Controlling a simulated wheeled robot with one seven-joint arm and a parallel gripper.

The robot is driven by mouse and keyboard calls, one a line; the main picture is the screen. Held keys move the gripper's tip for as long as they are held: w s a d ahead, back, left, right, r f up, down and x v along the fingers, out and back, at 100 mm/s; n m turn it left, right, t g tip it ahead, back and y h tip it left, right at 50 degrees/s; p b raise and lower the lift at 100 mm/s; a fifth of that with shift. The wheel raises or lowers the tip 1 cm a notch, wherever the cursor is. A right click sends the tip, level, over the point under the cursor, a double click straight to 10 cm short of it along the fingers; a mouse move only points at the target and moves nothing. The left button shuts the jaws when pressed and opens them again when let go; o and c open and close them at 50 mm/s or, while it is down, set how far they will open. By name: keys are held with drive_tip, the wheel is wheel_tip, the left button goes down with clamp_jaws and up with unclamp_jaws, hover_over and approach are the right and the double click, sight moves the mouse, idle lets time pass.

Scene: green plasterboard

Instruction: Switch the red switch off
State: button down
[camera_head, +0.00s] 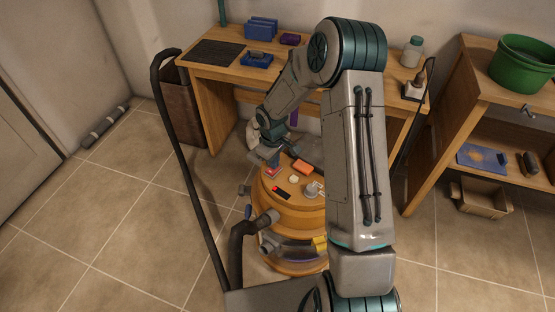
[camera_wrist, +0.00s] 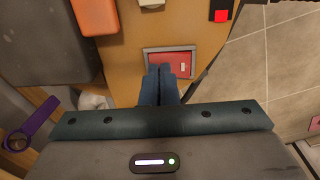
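The red switch (camera_wrist: 182,61) is a flat red plate in a grey frame on the wooden top of a round stand, with a small white mark on its right part. It also shows in the head view (camera_head: 272,172), partly behind my gripper. My gripper (camera_wrist: 160,68) has its two blue fingers together with nothing seen between them. The fingertips overlap the lower left part of the switch in the wrist view; I cannot tell if they touch it. In the head view my gripper (camera_head: 270,161) points down over the switch.
On the round wooden stand (camera_head: 264,206) are an orange block (camera_head: 303,167), a small pale piece (camera_head: 293,179) and a black piece with a red square (camera_wrist: 221,15). A workbench (camera_head: 215,86) stands behind, and a shelf (camera_head: 453,105) stands right. Open tiled floor lies left.

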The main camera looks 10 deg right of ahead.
drive_tip(key=shift+s+a+f, duration=0.25)
drive_tip(key=shift+s+a, duration=0.35)
drive_tip(key=shift+s, duration=0.2)
wheel_tip(320, 180, up, 15)
drive_tip(key=p, duration=0.3)
drive_tip(key=shift+w+d+f, duration=0.15)
drive_tip(key=shift+w+f, duration=0.05)
drive_tip(key=shift+w, duration=0.15)
